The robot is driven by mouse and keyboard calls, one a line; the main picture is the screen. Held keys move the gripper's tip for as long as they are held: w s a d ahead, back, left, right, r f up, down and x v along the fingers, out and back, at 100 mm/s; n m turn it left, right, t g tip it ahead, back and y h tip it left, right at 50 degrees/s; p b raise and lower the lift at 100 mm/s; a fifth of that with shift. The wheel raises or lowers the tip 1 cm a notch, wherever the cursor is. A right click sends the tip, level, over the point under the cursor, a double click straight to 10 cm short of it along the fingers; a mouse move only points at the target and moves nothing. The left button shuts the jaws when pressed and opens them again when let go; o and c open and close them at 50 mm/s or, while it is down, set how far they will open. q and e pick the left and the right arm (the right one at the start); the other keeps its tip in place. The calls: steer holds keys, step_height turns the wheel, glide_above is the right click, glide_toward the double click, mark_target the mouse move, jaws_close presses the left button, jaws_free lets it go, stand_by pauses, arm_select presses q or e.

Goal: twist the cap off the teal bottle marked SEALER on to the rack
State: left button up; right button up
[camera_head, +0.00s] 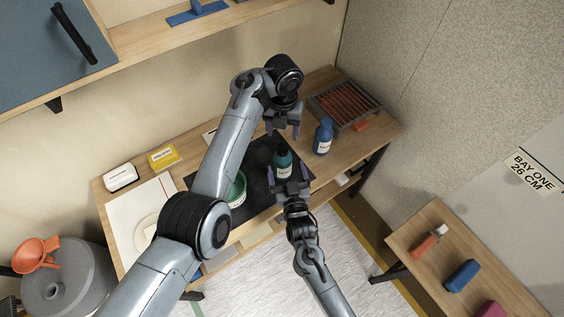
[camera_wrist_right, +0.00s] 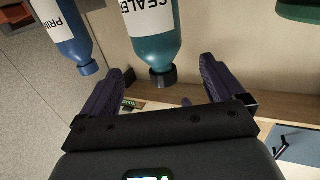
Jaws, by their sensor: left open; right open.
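The teal bottle marked SEALER (camera_head: 284,166) stands upright on the dark mat, its dark cap (camera_head: 282,149) on top. In the right wrist view the bottle (camera_wrist_right: 150,38) appears upside down, with its cap (camera_wrist_right: 163,78) in line with the gap between the fingers. My right gripper (camera_head: 288,174) is open at the near side of the bottle; contact cannot be told. My left gripper (camera_head: 282,131) is open, fingers pointing down, above and behind the cap. The rack (camera_head: 372,103), a wire rack with reddish bars, stands at the back right of the table.
A blue bottle (camera_head: 323,139) stands close right of the teal one; it also shows in the wrist view (camera_wrist_right: 62,28). An orange block (camera_head: 361,125) lies by the rack. A green tub (camera_head: 238,190) is partly behind my left arm. A side bench (camera_head: 435,220) is at right.

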mark_target(283, 148)
steer(key=x, duration=0.8)
steer(key=shift+w, duration=0.25)
steer(key=c, duration=1.8)
arm_select(q)
steer(key=n, duration=0.3)
steer(key=shift+w+n, duration=0.1)
steer(key=shift+n, duration=0.3)
steer(key=n, duration=0.4)
steer(key=shift+f, duration=0.1)
steer(key=shift+f+n, duration=0.6)
steer(key=shift+f, duration=3.3)
